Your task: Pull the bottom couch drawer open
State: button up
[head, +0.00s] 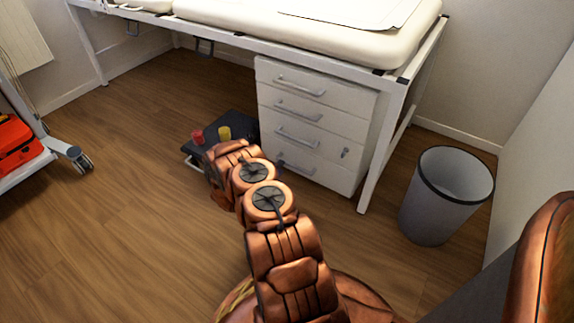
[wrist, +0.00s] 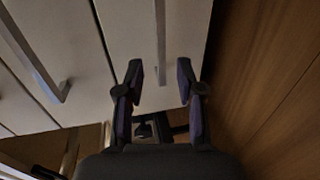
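A white drawer unit (head: 365,130) stands under the couch (head: 300,30), its several drawers looking closed. The bottom drawer (head: 325,180) is partly hidden by my arm. In the wrist view, the bottom drawer (wrist: 185,25) borders the wood floor, and its grey bar handle (wrist: 161,40) runs down to between my fingertips. My gripper (wrist: 160,78) is open, with a dark finger on each side of the handle and a gap to both. I cannot tell how deep the handle sits between them. In the head view my gripper is mostly hidden behind my arm.
A dark step (head: 228,150) with a red cup (head: 197,136) and a yellow cup (head: 224,133) is left of the drawers. A grey bin (head: 440,205) stands right. A trolley with a red case (head: 15,145) is far left. Floor before the drawers is clear apart from my arm.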

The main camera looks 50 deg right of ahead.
aim_at(287, 162)
jog(key=shift+b+x, duration=1.15)
jog(key=shift+x, duration=1.85)
grip_shut()
